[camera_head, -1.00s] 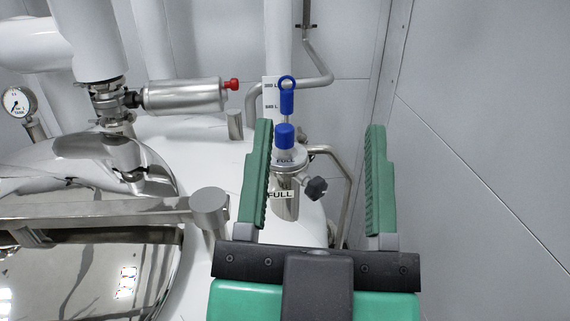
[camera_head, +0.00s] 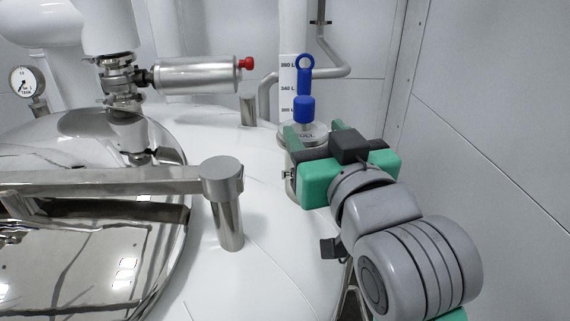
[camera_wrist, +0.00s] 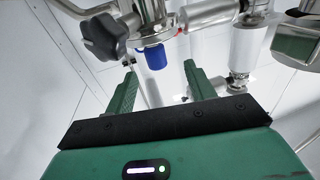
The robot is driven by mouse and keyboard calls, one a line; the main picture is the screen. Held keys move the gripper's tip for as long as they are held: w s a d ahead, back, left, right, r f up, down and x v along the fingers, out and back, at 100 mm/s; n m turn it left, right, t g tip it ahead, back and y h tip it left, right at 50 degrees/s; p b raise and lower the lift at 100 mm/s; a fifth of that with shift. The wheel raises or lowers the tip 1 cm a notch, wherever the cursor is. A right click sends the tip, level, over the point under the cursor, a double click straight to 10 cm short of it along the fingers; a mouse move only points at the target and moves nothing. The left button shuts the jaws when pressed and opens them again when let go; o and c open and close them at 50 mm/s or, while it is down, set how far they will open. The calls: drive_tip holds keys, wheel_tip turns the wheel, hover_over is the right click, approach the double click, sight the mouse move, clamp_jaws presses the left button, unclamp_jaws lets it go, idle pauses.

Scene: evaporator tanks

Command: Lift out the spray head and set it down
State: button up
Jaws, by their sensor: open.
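The spray head's blue ring handle (camera_head: 305,76) stands upright above a blue collar (camera_head: 303,108) on a metal port of the white tank. The part below the collar is hidden in the port. My gripper (camera_head: 312,130) is at the port from the front right, its green fingers apart, just below the blue collar in this view. In the wrist view, the blue collar (camera_wrist: 155,58) shows just beyond and between the open fingertips (camera_wrist: 160,72). I see no contact between fingers and spray head. Nothing is held.
A black knob (camera_wrist: 104,37) sits beside the port fitting. A metal cylinder with a red tip (camera_head: 190,75) is at the back left. A steel post (camera_head: 228,205) and a shiny round hatch (camera_head: 80,260) lie left. White tank top between is clear.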

sight(307, 118)
drive_tip(key=shift+w+d+f+p, duration=0.1)
drive_tip(key=shift+w+f+p, duration=0.25)
drive_tip(key=shift+w, duration=0.3)
drive_tip(key=p+x, duration=0.2)
drive_tip(key=x, duration=0.4)
drive_tip(key=shift+w+r, duration=0.15)
drive_tip(key=shift+w, duration=0.4)
clamp_jaws()
